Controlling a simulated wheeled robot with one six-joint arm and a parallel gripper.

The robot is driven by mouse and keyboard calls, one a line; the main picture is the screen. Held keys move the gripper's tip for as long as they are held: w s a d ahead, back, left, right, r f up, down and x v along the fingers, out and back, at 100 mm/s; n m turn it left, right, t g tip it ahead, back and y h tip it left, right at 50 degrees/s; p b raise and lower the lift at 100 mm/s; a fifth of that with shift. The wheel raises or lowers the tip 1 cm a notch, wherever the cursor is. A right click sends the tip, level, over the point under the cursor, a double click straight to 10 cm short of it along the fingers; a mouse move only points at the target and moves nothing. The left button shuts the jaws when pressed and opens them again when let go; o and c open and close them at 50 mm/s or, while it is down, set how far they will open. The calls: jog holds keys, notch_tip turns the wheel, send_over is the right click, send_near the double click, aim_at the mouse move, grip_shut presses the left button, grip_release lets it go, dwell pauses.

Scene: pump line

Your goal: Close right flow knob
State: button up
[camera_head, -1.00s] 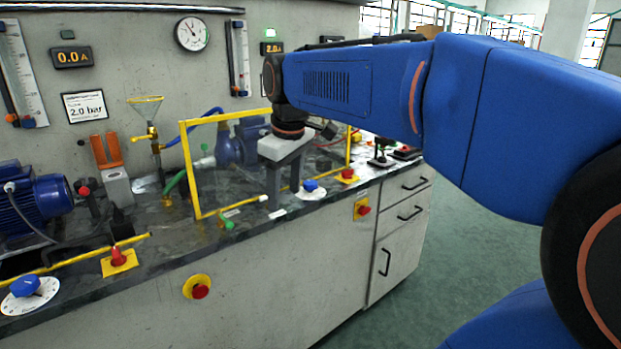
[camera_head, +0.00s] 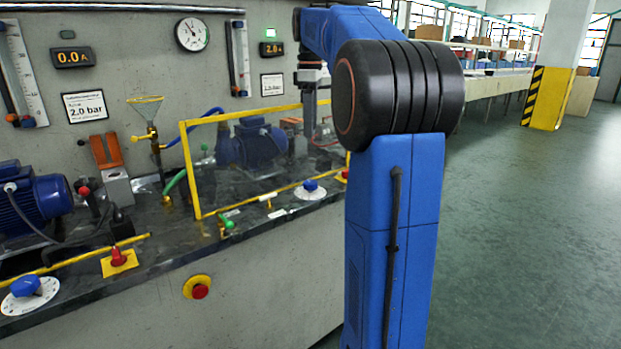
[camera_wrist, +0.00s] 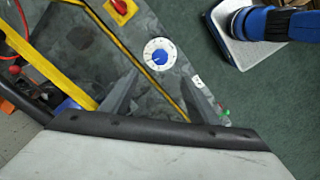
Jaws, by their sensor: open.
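The right blue knob (camera_head: 311,185) sits on a round white dial on the bench's front ledge. In the wrist view the blue knob (camera_wrist: 160,57) and its dial lie just beyond and between the two grey fingers, apart from them. In the head view my gripper (camera_head: 310,130) hangs pointing down above the bench, higher than the knob. In the wrist view my gripper (camera_wrist: 160,80) is open, with nothing between its fingers. The right wall flow meter (camera_head: 238,60), with small knobs at its foot, also stands behind. Which knob the task names is not marked.
A yellow frame (camera_head: 190,170) stands around the blue pump (camera_head: 252,145). A green valve (camera_head: 227,222) is left of the dial. A red knob (camera_wrist: 121,6) on a yellow plate is on its other side. Open floor lies right.

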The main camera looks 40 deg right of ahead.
aim_at(310, 182)
notch_tip(310, 182, down, 17)
jog(key=shift+f, duration=0.1)
dwell(0.5)
jog(key=shift+c, duration=0.3)
jog(key=c, duration=1)
